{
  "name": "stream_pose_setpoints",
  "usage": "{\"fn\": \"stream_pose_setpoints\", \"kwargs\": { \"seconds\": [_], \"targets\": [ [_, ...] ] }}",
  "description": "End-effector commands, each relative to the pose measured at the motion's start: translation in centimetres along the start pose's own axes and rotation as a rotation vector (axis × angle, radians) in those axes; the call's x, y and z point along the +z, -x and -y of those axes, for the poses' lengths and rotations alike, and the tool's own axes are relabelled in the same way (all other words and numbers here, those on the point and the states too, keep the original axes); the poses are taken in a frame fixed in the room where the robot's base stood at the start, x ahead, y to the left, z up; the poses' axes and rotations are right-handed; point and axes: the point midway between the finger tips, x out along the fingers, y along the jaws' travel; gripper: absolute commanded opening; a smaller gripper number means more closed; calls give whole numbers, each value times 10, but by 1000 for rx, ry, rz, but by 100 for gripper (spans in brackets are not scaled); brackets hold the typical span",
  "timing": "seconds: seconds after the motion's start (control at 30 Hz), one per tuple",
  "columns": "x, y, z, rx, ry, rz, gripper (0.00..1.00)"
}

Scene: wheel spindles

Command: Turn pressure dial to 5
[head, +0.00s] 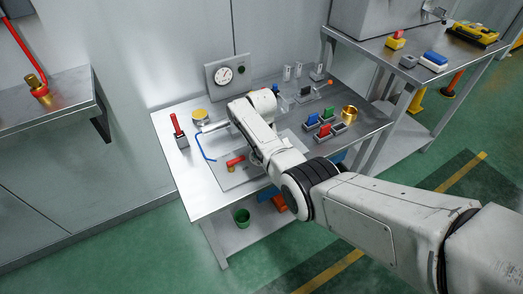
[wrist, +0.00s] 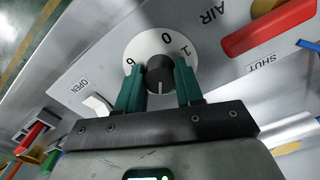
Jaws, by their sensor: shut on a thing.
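The pressure dial is a white disc (wrist: 163,43) with a black round knob (wrist: 160,72) in the wrist view. The figures 0 and 1, and one that reads as 9 upside down, show along its far rim. A white line on the knob points toward my gripper, away from the 0. The figures on that near side are hidden. My gripper (wrist: 159,84) has its two green fingers on either side of the knob, shut on it. In the head view my arm hides the dial and the gripper.
A red handle (wrist: 270,28) lies beside the dial, near "AIR" and "SHUT" labels; it also shows in the head view (head: 235,161). A round gauge (head: 223,75) stands at the back of the table. Coloured blocks (head: 325,131) and a brass ring (head: 349,114) are at right.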

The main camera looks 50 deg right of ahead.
Motion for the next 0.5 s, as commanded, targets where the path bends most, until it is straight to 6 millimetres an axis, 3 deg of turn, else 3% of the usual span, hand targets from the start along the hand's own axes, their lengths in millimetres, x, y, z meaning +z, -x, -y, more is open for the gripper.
{"fn": "stream_pose_setpoints", "kwargs": {
  "seconds": [0.5],
  "targets": [
    [-1, 1, 2, -2, -489, -3, 6]
  ]
}}
